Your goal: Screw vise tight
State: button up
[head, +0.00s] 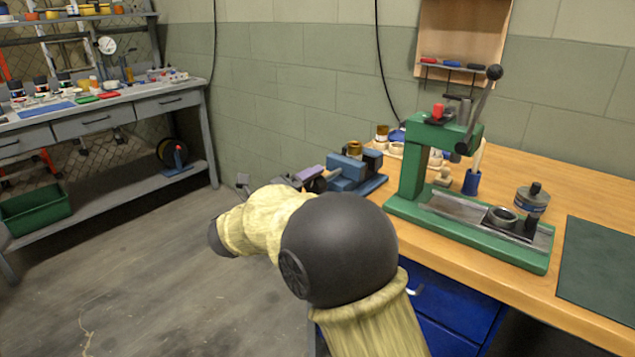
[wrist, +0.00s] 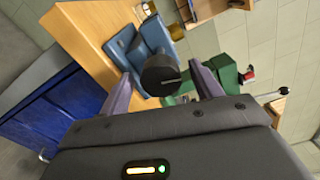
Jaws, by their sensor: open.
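The blue vise (head: 349,172) sits at the left edge of the wooden bench. It also shows in the wrist view (wrist: 126,46), behind a dark round screw head (wrist: 160,76) that faces my wrist camera. My gripper (wrist: 162,72) is open, with a purple finger on each side of the screw head. I cannot tell whether either finger touches it. In the head view my gripper (head: 311,175) is at the vise's left end, partly hidden by my arm. The vise jaws are too small and partly covered to judge their gap.
A green arbor press (head: 412,180) with a long lever stands right of the vise. A dark green mat (head: 600,270) lies farther right on the bench (head: 560,190). Blue drawers (head: 447,310) are below. A grey workbench (head: 100,120) stands at left, with open floor between.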

jog(key=p+v, duration=0.1)
jog(key=v, duration=1.3)
jog(key=shift+c, duration=0.4)
